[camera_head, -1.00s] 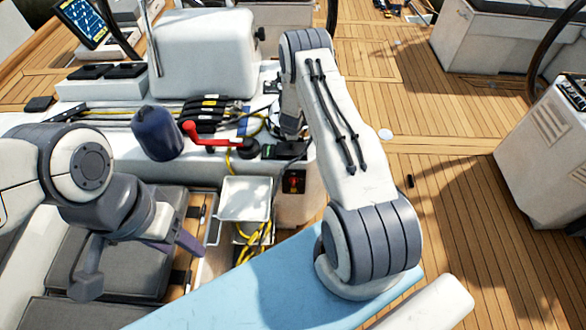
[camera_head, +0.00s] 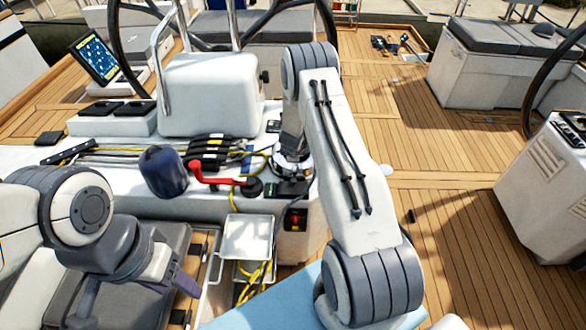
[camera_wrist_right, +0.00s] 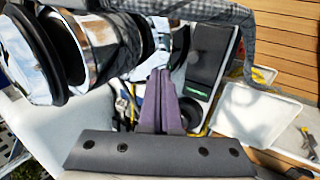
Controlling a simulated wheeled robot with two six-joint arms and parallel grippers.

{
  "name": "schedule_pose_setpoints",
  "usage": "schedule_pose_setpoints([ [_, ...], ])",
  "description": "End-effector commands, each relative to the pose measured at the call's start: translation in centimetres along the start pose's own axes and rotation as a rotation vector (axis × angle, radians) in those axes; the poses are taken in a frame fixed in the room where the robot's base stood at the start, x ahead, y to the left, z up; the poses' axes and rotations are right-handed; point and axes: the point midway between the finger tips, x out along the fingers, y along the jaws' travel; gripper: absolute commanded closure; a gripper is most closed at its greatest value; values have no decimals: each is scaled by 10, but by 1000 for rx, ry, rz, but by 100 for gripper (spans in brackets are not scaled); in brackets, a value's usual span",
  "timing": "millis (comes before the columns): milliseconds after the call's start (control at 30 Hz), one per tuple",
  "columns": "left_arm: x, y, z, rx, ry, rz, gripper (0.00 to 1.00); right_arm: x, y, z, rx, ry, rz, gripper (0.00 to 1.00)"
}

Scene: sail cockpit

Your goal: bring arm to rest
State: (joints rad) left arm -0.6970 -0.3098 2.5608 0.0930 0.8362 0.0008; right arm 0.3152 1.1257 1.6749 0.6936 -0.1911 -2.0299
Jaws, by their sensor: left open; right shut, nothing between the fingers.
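My left arm comes in from the left in the head view. Its gripper (camera_head: 135,298) is open and empty, with one finger at the left and a purple-grey one at the right, over grey cushions. My right arm (camera_head: 345,150) reaches forward from the bottom middle to the winch on the white coaming. Its gripper is hidden behind the arm in the head view. In the right wrist view the purple fingers of my right gripper (camera_wrist_right: 160,80) are shut together, with nothing between them, in front of the shiny winch (camera_wrist_right: 105,45).
A red winch handle (camera_head: 212,181) and a dark blue round object (camera_head: 163,172) are on the coaming. A white tray (camera_head: 248,237) stands above coiled yellow rope. Black rope clutches (camera_head: 210,150) sit behind. The teak deck (camera_head: 460,220) at the right is mostly clear.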

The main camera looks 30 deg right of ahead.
Motion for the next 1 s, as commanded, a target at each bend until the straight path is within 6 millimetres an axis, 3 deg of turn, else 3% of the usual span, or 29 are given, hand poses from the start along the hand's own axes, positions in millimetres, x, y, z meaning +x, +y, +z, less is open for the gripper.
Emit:
schedule_pose_setpoints([
  [33, -5, 0, 0, 0, 1, 0, 43, -13, 8, 0, 1, 1, 2, 100],
  [200, -14, 1, -1, 2, 1, 0, 43, -34, 19, 0, 1, 0, 0, 100],
  [567, -15, 1, -1, 3, 1, 0, 43, -43, 22, -6, 1, 9, -1, 100],
  [667, -12, 1, -1, 3, 1, 0, 43, -58, 22, -29, 16, 50, -8, 100],
  [767, -6, 0, -1, 2, 1, 0, 43, -90, 15, -72, 48, 126, -36, 100],
  [900, 3, 0, 0, 2, 1, 0, 43, -155, -14, -140, 104, 239, -123, 100],
  [1000, 10, -1, 0, 2, 1, 0, 43, -205, -48, -176, 142, 292, -208, 100],
])
